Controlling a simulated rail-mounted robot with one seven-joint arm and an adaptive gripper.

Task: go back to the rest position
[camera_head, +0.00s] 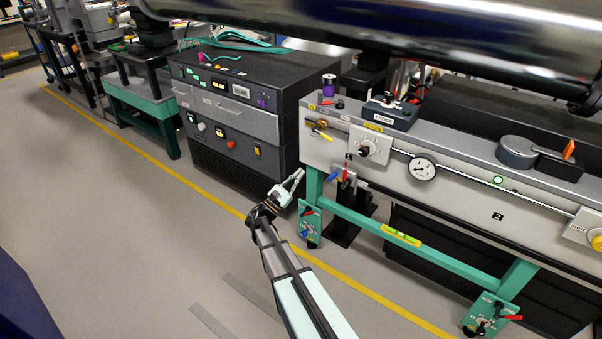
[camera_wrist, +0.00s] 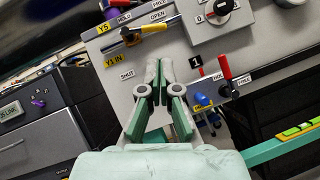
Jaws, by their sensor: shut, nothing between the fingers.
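My gripper (camera_head: 297,176) is at the end of my arm, which reaches up from the bottom of the head view. It is in front of the left end of the grey panel bench (camera_head: 470,190), close to the bench's green leg. In the wrist view my gripper (camera_wrist: 160,68) has its two fingers pointing up at the panel face, below a yellow-handled lever (camera_wrist: 149,27). The fingers are shut and hold nothing. I cannot tell the exact gap between the fingertips and the panel.
A red-handled lever (camera_wrist: 226,68) and a blue handle (camera_wrist: 202,99) are right of the fingers. A dial knob (camera_head: 368,147) and a round gauge (camera_head: 422,169) sit on the panel. A black cabinet (camera_head: 275,120) stands left, a large pipe (camera_head: 400,28) runs overhead. Floor at left is clear.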

